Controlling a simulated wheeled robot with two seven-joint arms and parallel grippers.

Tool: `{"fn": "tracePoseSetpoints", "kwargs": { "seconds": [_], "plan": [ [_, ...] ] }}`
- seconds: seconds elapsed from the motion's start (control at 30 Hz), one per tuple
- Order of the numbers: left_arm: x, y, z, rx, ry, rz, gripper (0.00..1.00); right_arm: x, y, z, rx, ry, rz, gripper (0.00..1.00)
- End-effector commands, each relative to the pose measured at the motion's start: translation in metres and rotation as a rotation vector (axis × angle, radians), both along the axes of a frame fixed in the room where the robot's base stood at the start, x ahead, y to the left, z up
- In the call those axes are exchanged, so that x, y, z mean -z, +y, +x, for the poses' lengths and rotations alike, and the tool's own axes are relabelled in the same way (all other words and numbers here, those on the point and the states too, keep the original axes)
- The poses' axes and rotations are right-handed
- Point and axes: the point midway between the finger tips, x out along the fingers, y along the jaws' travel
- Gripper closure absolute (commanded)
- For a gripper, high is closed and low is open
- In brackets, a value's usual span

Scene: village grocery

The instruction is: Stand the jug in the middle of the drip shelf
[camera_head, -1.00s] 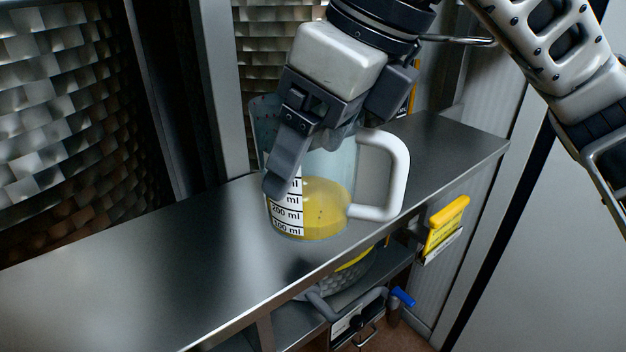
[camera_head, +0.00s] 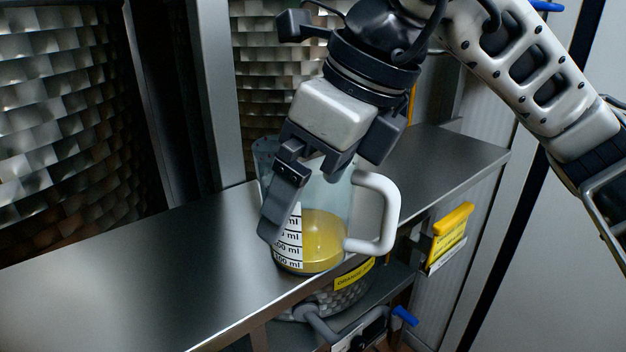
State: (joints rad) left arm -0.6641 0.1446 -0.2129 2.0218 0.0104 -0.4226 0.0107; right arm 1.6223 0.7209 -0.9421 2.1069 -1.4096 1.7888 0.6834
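The clear jug (camera_head: 325,235) with a white handle (camera_head: 381,240) and a measuring scale stands upright, holding yellow liquid. Its base overlaps the front edge of the long steel shelf (camera_head: 130,275); I cannot tell whether it touches the steel. My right gripper (camera_head: 325,185) is over the jug from above, with one dark finger down against its left side. The other finger is near the handle side, and its contact is partly hidden. The gripper looks shut on the jug. A lower metal shelf (camera_head: 392,283) is below; I cannot tell which one is the drip shelf. My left gripper is not in view.
Under the front edge is a textured metal vessel (camera_head: 335,300) with a yellow label (camera_head: 354,275). A grey tap with a blue handle (camera_head: 405,316) is close by. A yellow tag (camera_head: 450,235) hangs at the right. The steel shelf's left part is clear.

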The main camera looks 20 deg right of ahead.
Motion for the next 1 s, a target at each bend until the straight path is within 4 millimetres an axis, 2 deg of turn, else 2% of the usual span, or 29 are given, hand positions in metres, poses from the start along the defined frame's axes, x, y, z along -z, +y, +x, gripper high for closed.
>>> {"fn": "tracePoseSetpoints", "kwargs": {
  "seconds": [0.17,0.27,0.5,0.7,1.0],
  "plan": [
    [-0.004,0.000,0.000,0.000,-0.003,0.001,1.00,-0.009,-0.001,-0.001,0.000,-0.002,0.001,0.00],
    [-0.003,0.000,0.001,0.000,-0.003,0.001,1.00,-0.024,-0.006,-0.005,0.001,-0.005,0.002,0.00],
    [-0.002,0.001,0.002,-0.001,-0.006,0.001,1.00,-0.074,-0.020,-0.019,0.001,-0.005,0.002,0.00],
    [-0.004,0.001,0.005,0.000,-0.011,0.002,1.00,-0.103,-0.030,-0.028,0.001,-0.003,0.002,0.00],
    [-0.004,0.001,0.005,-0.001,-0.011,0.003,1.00,-0.114,-0.034,-0.031,0.000,0.001,-0.001,0.00]
  ]
}}
